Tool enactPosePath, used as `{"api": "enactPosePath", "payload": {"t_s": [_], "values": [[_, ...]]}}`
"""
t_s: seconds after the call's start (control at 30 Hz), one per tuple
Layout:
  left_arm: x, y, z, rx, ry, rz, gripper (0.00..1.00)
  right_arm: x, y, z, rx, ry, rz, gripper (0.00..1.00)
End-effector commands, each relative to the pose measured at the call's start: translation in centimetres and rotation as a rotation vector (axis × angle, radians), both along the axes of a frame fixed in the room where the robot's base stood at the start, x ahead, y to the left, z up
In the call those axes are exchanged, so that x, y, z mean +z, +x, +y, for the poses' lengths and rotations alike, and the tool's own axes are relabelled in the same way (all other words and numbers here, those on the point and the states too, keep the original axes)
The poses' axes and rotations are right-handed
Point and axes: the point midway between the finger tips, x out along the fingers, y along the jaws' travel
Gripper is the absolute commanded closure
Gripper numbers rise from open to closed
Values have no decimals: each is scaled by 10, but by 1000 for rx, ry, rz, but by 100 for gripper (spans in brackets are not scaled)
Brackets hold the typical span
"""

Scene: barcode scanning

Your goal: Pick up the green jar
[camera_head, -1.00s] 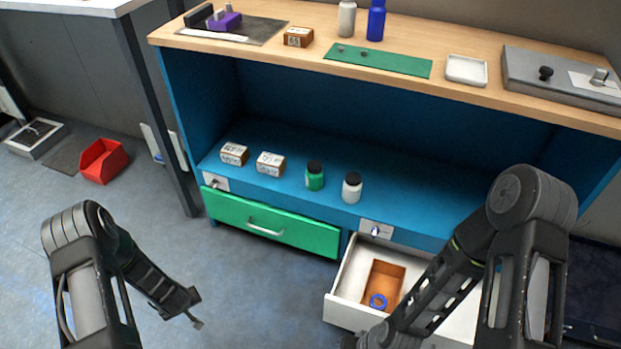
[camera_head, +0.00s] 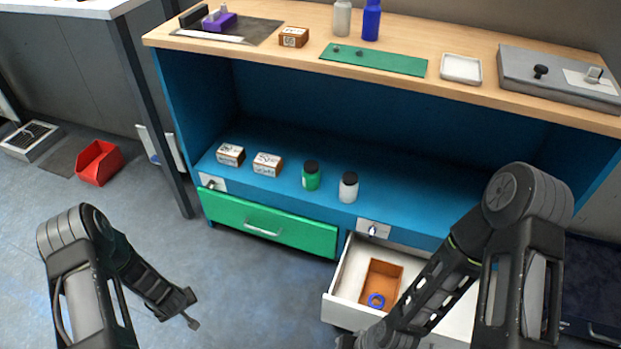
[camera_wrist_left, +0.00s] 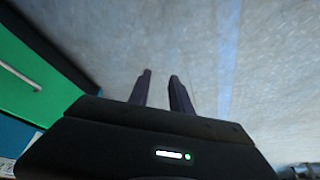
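The green jar (camera_head: 311,178) with a black lid stands upright on the blue shelf (camera_head: 420,205) of the workbench, between a small box and a white jar (camera_head: 348,189) with a black lid. My left gripper (camera_head: 192,321) is over the floor, in front and to the left of the shelf, well apart from the green jar. In the left wrist view its two fingers (camera_wrist_left: 160,92) are apart with nothing between them. My right gripper (camera_head: 350,341) is at the bottom edge by the open drawer, mostly cut off, so its fingers cannot be made out.
Two small boxes (camera_head: 231,154) (camera_head: 267,164) stand left of the green jar. A green drawer (camera_head: 262,226) below is shut. A white drawer (camera_head: 338,308) stands open at right, holding an orange tray (camera_head: 386,279) and blue ring (camera_head: 376,301). A red bin (camera_head: 98,163) lies on the floor.

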Motion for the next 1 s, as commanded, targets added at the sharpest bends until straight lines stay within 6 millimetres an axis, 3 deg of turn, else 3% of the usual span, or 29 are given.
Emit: {"api": "enactPosePath", "payload": {"t_s": [0.53,0.63,0.77,0.87,1.0], "values": [[0,0,0,0,-1,-1,75,0,0,0,0,0,0,64],[2,-2,-13,-18,-18,4,75,0,0,0,0,0,0,64],[11,-12,-69,-96,-96,22,75,0,0,0,0,0,0,64],[27,-36,-140,-203,-198,52,75,0,0,0,0,0,0,64],[63,-94,-240,-380,-352,120,75,0,0,0,0,0,0,64]]}}
